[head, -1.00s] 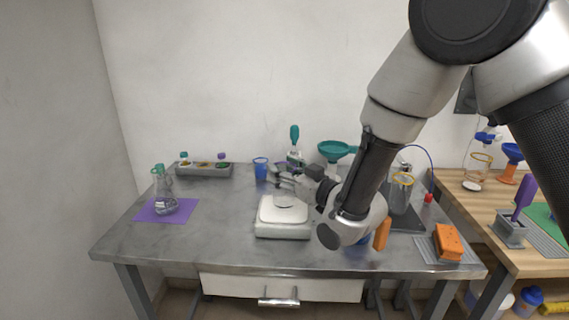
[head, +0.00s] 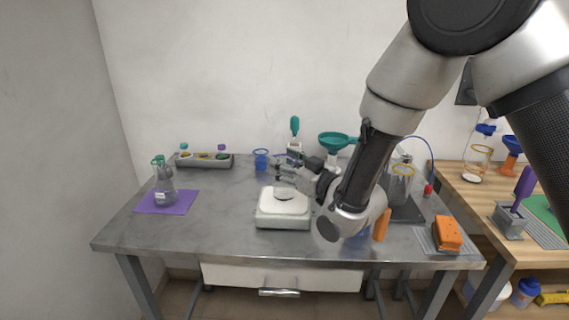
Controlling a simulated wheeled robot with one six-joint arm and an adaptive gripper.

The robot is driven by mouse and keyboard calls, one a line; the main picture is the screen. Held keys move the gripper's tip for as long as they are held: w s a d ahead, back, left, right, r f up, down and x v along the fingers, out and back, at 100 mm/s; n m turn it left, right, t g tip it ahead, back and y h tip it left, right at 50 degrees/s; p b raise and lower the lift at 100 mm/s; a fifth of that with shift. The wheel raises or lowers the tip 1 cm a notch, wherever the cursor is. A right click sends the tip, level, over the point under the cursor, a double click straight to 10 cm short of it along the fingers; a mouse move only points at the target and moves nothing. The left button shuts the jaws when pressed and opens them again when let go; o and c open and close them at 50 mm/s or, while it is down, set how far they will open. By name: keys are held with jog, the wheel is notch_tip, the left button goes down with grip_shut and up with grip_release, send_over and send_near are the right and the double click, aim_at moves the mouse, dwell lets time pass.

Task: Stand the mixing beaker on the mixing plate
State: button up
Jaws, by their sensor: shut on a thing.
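My gripper (head: 279,172) hangs above the back of a white plate-topped device (head: 284,222) in the middle of the grey table. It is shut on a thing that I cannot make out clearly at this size. A blue cup-like vessel (head: 261,163) with a light rim stands just left of and behind my gripper, seemingly apart from it. A clear beaker with a yellow rim (head: 403,184) stands at the right, over a dark plate (head: 407,213). I cannot tell which vessel is the mixing beaker or which device is the mixing plate.
A clear flask (head: 164,188) stands on a purple mat (head: 150,207) at the left. A grey rack (head: 204,162), a teal funnel (head: 337,139) and a teal-topped bottle (head: 295,130) are at the back. An orange block (head: 447,234) lies front right. The left front of the table is clear.

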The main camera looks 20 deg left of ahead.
jog(key=shift+f, duration=0.6)
dwell(0.7)
jog(key=o, duration=1.5)
jog(key=shift+v, duration=3.95)
jog(key=shift+r, duration=0.1)
notch_tip(320, 180, up, 10)
jog(key=shift+f, duration=0.1)
